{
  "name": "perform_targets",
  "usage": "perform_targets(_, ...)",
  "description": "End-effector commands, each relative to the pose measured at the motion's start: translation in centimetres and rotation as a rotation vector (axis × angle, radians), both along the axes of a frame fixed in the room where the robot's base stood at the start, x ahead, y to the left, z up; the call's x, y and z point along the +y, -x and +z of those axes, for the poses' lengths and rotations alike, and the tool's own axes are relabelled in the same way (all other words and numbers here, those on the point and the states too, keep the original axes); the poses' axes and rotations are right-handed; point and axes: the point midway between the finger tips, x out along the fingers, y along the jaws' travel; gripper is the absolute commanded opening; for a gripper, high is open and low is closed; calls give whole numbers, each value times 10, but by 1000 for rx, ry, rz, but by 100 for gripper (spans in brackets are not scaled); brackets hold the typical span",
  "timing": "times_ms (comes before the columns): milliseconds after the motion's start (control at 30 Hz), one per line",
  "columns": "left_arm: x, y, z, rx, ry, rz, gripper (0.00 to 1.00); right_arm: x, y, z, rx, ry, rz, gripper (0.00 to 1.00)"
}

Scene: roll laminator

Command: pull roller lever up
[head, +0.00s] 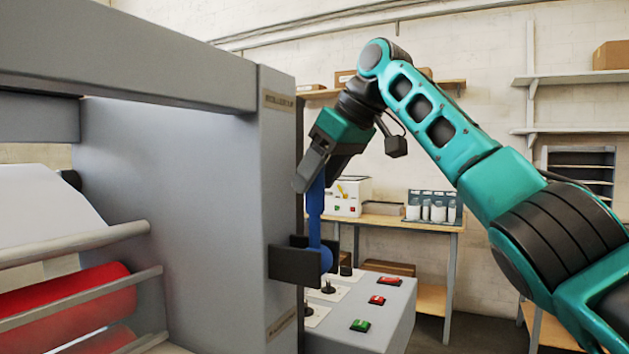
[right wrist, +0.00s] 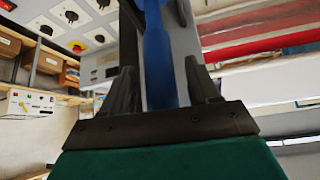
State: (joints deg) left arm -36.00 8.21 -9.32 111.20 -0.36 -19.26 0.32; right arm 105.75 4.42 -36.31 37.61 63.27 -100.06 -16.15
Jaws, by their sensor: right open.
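The blue roller lever (head: 315,212) stands roughly upright on the right side of the grey laminator (head: 190,165), above a round blue hub at a dark bracket. My right gripper (head: 316,178) is at the lever's upper end, with its fingers hiding the tip. In the right wrist view the lever (right wrist: 158,62) runs between the two dark fingers of the right gripper (right wrist: 162,82). The fingers are open, with a gap beside the lever. My left gripper is not in view.
A control box (head: 375,310) with red and green buttons and black knobs sits below the lever. Red rollers (head: 65,300) and bars are at the left. A workbench (head: 385,222) with a white device (head: 347,196) stands behind. Shelves line the wall.

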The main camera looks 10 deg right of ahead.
Motion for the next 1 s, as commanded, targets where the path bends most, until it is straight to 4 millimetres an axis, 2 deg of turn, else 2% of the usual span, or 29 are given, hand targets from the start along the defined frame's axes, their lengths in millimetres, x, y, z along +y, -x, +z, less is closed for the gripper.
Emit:
perform_targets(300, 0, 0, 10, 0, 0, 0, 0, -30, 29, 60, -4, -1, 0, 60)
perform_targets(500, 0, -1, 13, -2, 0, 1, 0, -44, 41, 85, -3, -1, -3, 60)
perform_targets(700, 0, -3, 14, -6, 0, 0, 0, -49, 46, 93, -2, -1, 0, 60)
perform_targets(1000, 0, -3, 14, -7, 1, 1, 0, -49, 46, 93, -2, 0, 0, 60)
